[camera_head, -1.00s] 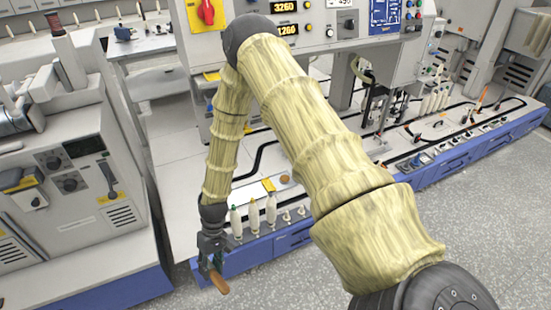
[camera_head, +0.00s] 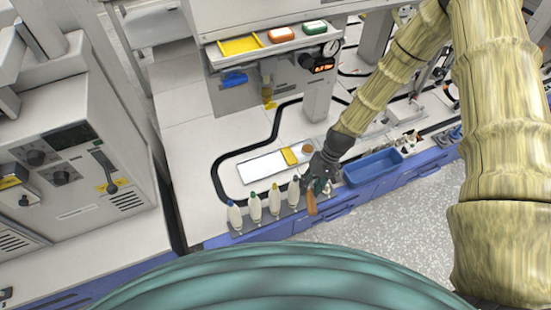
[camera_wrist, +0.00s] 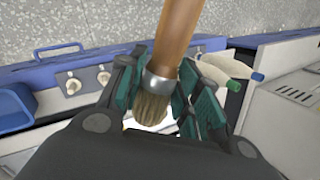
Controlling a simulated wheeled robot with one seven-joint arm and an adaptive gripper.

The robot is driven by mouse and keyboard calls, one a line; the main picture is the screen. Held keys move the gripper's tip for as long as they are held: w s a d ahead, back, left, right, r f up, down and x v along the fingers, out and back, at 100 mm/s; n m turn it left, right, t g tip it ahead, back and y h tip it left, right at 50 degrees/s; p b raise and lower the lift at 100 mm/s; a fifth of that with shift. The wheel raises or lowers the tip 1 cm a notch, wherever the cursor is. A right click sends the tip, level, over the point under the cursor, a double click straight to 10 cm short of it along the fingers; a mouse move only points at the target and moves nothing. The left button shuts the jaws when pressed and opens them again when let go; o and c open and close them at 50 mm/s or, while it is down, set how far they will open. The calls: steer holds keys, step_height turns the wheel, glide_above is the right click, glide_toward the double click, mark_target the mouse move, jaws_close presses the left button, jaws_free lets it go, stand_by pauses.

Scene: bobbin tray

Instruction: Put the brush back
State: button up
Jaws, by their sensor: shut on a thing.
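The brush has a wooden handle (camera_wrist: 179,35), a metal collar and brown bristles. My gripper (camera_wrist: 163,95) is shut on it around the collar, with the bristles towards the palm in the wrist view. In the head view, my gripper (camera_head: 318,184) is over the front edge of the bench, and the brush's handle (camera_head: 311,203) hangs down from it. The fingertips are small and partly hidden there.
Several bobbins (camera_head: 255,207) stand in a row left of my gripper. A blue bin (camera_head: 372,167) is to the right. Shelf trays (camera_head: 240,45) hang above the bench.

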steer(key=w, duration=0.1)
steer(key=w+a+r+m, duration=0.1)
steer(key=w+a+m+t+p, duration=0.1)
steer(key=w, duration=0.1)
steer(key=shift+w+r, duration=0.1)
steer(key=shift+r, duration=0.25)
steer(key=w+m+t, duration=0.2)
steer(key=w+m, duration=0.4)
steer(key=w, duration=0.1)
steer(key=shift+w+d+f+m+t+h, duration=0.2)
steer(key=shift+w+d+m+t+h, duration=0.1)
steer(key=shift+w+d+m+t, duration=0.15)
steer(key=shift+w+d+r, duration=0.1)
steer(key=shift+w+d, duration=0.05)
